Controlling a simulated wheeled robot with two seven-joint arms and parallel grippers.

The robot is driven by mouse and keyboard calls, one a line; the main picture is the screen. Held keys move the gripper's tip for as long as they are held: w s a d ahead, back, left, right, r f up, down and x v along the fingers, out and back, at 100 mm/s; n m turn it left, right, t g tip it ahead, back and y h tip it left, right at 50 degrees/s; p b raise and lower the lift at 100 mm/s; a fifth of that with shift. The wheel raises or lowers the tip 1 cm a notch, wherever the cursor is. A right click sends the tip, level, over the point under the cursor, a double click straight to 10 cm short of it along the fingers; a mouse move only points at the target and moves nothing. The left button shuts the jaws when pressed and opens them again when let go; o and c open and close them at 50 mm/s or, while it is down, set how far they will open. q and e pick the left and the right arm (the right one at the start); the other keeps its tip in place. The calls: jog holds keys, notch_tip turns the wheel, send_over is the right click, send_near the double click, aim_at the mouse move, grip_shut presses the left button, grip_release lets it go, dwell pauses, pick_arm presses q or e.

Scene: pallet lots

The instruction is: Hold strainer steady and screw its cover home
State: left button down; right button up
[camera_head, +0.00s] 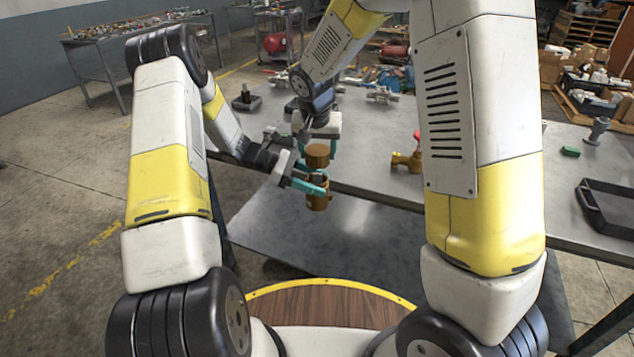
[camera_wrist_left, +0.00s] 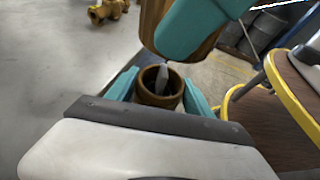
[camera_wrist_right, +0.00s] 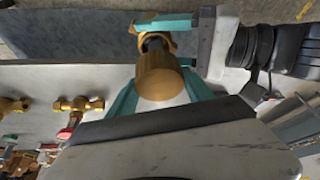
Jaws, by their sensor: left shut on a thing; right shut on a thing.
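The brass strainer body (camera_head: 318,201) is upright with its open mouth up, above the front edge of the table. My left gripper (camera_head: 311,187) is shut on it; in the left wrist view the body's round mouth (camera_wrist_left: 146,96) shows between the teal fingers, with a grey pointed piece inside. The brown-gold cover (camera_head: 318,153) is right above the body, apart from it by a small gap. My right gripper (camera_head: 322,141) is shut on the cover, which also shows in the right wrist view (camera_wrist_right: 160,80). The cover's underside is hidden.
The grey table (camera_head: 370,150) carries a brass valve (camera_head: 408,160) with a red handle, right of the strainer. A black tray (camera_head: 607,208), a green block (camera_head: 570,151) and a grey fitting (camera_head: 597,130) stand farther right. More valves lie at the back.

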aim_at(317, 174)
jog(key=shift+f, duration=1.8)
jog(key=shift+f, duration=0.8)
jog(key=shift+f, duration=0.6)
jog(key=shift+a+m+h, duration=0.1)
jog(key=shift+m+h, duration=0.4)
jog(key=shift+m, duration=1.2)
